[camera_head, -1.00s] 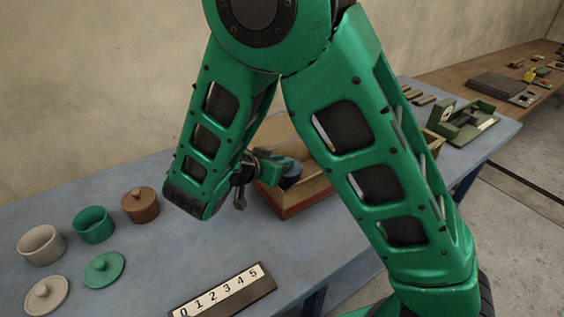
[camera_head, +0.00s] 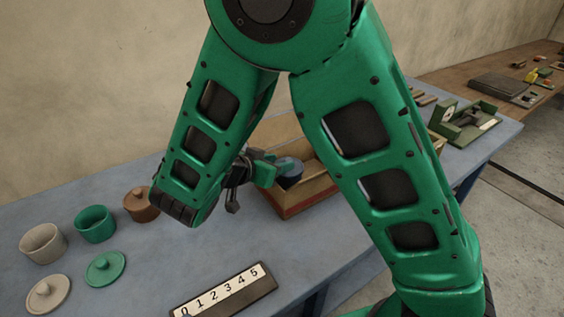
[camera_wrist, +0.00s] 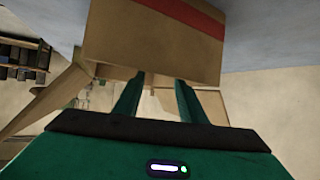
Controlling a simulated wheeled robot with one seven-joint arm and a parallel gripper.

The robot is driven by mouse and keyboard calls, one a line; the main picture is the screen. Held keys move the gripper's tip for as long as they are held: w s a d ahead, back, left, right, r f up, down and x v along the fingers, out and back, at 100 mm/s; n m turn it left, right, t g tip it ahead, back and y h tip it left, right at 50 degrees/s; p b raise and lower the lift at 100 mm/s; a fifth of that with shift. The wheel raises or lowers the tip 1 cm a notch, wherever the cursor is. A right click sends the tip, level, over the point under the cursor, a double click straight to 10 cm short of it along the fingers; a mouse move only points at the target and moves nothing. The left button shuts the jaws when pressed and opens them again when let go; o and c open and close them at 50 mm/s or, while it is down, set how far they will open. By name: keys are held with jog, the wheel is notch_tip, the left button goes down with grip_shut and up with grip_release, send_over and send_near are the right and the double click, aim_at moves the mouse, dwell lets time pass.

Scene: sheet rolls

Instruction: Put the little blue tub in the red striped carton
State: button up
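The little blue tub (camera_head: 291,169) shows at the left inside of the carton in the head view. Its lower part is hard to make out. The open-topped tan carton with a red stripe (camera_head: 308,204) stands on the blue table, partly hidden by my arm. My gripper (camera_head: 270,168) is at the carton's left side, its fingers apart beside the tub. In the wrist view my gripper (camera_wrist: 160,78) has two spread fingers reaching to the carton's edge. The carton wall with its red stripe (camera_wrist: 150,45) fills the top there and hides the tub.
A number strip (camera_head: 225,292) lies at the front edge.

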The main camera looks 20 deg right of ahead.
jog(key=v, duration=0.8)
jog(key=shift+s+a+r, duration=0.15)
jog(key=shift+s+a, duration=0.1)
